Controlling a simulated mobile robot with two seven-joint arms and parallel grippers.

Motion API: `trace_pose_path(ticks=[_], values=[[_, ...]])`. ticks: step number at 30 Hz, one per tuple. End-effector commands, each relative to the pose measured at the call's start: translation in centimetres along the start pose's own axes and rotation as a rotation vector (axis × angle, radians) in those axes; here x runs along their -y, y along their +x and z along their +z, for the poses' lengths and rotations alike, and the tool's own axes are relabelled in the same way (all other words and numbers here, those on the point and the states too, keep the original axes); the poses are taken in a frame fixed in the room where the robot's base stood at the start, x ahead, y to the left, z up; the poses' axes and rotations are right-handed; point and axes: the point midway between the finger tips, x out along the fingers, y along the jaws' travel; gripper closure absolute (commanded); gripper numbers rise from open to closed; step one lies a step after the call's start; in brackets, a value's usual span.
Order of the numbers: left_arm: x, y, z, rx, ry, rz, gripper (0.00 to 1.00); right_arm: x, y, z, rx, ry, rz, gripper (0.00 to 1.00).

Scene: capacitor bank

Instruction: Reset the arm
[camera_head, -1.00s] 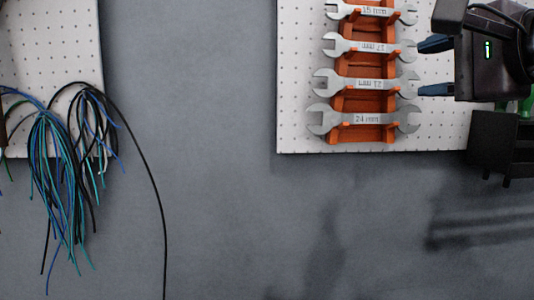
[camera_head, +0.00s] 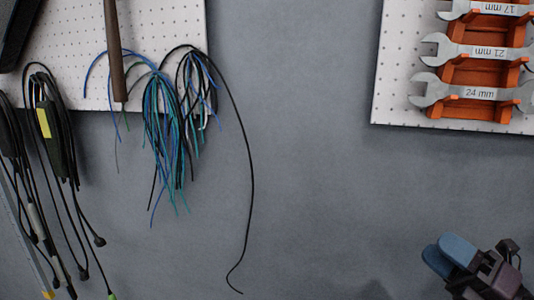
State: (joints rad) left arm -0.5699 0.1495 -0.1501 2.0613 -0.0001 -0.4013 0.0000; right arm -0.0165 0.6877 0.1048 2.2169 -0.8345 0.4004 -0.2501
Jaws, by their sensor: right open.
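My right gripper (camera_head: 446,257) is at the bottom right of the head view, with blue fingertips pointing up and left. It is open, with nothing seen between its fingers. It is apart from the wrench rack and appears in front of the bare grey wall. Most of my right arm is outside the picture. My left gripper is not in view.
An orange rack (camera_head: 468,75) with several wrenches hangs on a white pegboard (camera_head: 395,75) at the upper right. Blue and black wires (camera_head: 165,130) and black cables (camera_head: 60,150) hang at the left. The grey wall (camera_head: 310,170) between is clear.

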Motion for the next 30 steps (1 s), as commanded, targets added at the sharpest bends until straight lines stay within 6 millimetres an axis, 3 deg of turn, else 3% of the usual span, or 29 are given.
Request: trace_pose_path(ticks=[3,8,12,15,18,22,25,30], values=[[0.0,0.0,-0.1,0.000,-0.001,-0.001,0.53,5.7,-4.2,-1.5,0.263,0.386,-0.072,0.51],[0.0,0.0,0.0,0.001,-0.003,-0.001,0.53,12.6,-10.0,-5.3,0.588,0.818,-0.176,0.51],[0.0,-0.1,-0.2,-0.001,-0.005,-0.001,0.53,17.3,-15.0,-10.5,0.844,1.139,-0.271,0.51],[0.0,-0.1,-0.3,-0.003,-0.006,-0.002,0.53,19.7,-18.2,-14.8,1.011,1.340,-0.335,0.51],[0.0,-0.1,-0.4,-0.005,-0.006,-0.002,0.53,21.2,-20.7,-19.0,1.152,1.508,-0.391,0.51],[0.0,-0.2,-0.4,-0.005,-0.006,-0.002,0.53,22.1,-22.7,-23.1,1.277,1.657,-0.442,0.51],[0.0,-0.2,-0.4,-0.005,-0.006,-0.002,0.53,22.4,-23.4,-24.8,1.327,1.718,-0.463,0.51],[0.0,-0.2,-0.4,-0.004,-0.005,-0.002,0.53,22.5,-23.7,-25.5,1.347,1.742,-0.472,0.51]])
